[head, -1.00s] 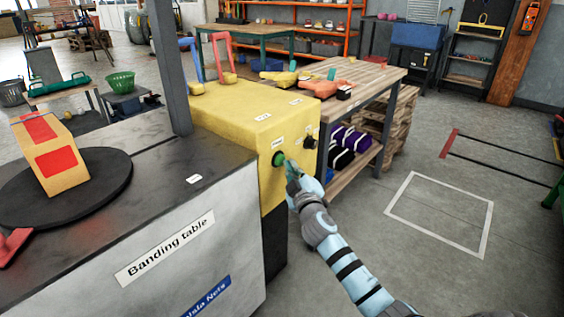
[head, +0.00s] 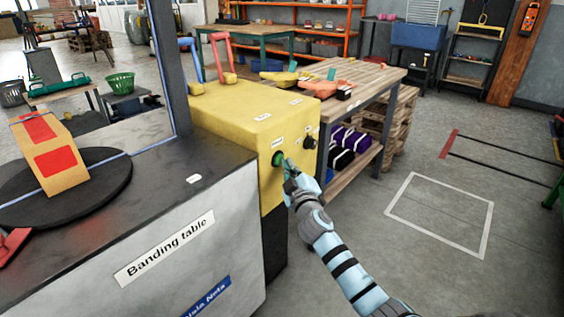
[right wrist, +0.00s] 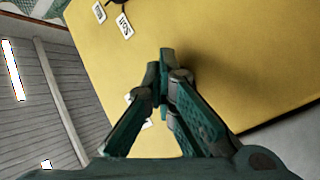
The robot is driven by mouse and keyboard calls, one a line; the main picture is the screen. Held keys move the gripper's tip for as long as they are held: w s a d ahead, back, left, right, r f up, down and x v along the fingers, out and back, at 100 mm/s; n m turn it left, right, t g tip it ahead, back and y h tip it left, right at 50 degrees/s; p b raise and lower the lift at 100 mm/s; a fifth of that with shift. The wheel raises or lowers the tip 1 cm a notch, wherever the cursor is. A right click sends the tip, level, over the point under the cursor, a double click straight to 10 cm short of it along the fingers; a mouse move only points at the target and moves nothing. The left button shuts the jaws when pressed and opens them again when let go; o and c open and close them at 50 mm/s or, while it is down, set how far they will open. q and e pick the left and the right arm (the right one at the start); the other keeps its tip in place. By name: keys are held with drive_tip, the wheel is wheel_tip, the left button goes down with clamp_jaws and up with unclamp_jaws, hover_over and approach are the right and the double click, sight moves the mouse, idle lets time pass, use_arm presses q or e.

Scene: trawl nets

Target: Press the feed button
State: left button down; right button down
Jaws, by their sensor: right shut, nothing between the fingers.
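The round green button (head: 278,158) is on the front face of the yellow control box (head: 225,110), beside the banding table. My right gripper (head: 288,167) is shut and empty, with its fingertips at the button and partly in front of it. Whether they touch it I cannot tell. In the right wrist view the closed fingers (right wrist: 165,60) point at the yellow face and hide the button. A small label sits above the button, too small to read here. My left gripper is out of view.
The banding table (head: 190,205) carries a dark round turntable (head: 105,195) with a yellow and red package (head: 55,160). A wooden workbench (head: 375,80) stands behind the box. The floor at right is open.

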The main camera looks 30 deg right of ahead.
drive_tip(key=shift+s+d, duration=0.2)
drive_tip(key=shift+s, duration=0.7)
drive_tip(key=s, duration=0.1)
drive_tip(key=s+d, duration=0.1)
drive_tip(key=s, duration=0.2)
drive_tip(key=shift+s+d, duration=0.25)
drive_tip(key=shift+s, duration=0.15)
idle(0.6)
